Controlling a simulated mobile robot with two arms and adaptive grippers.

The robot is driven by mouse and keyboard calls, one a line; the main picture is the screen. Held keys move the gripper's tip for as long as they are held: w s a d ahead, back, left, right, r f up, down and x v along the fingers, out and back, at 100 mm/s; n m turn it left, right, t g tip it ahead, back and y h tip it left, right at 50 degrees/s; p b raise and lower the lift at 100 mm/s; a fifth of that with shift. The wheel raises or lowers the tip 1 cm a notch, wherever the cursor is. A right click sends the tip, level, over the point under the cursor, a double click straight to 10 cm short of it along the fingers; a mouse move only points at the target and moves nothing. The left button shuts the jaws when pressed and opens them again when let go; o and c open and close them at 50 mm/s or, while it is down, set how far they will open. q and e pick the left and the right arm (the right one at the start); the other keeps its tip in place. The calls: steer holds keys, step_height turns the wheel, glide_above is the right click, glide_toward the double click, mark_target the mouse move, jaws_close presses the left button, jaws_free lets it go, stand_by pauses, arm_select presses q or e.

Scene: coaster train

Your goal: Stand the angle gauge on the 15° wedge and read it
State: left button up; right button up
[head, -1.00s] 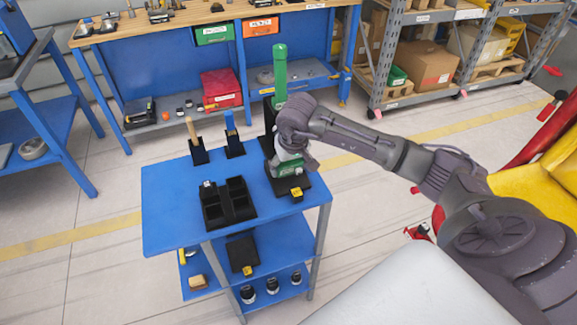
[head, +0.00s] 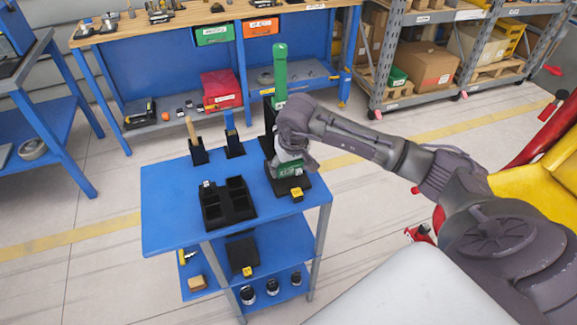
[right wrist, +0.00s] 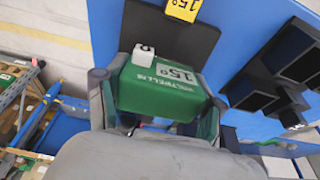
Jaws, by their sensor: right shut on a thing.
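A green block (right wrist: 160,92) marked "15°", which looks like the wedge, sits between the fingers of my right gripper (right wrist: 157,104) in the right wrist view. The fingers are shut on its two sides. In the head view the same green block (head: 288,170) shows below my right gripper (head: 291,160), over a black pad (head: 304,184) with a yellow tag (head: 297,193); the wrist view reads the tag as "15°". I cannot tell whether the block touches the pad. A small white piece (right wrist: 143,54) shows at the block's far edge; I cannot tell whether it is the gauge. My left gripper is out of view.
A black compartment tray (head: 228,218) is left of the pad on the blue cart top (head: 165,200). Black holders with a wooden-handled tool (head: 191,130), a blue tool (head: 230,122) and a tall green piece (head: 280,75) stand behind. The cart top's left side is clear.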

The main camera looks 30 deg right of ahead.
steer(key=shift+f, duration=0.1)
steer(key=o, duration=1.3)
steer(key=v, duration=1.2)
steer(key=shift+w, duration=0.1)
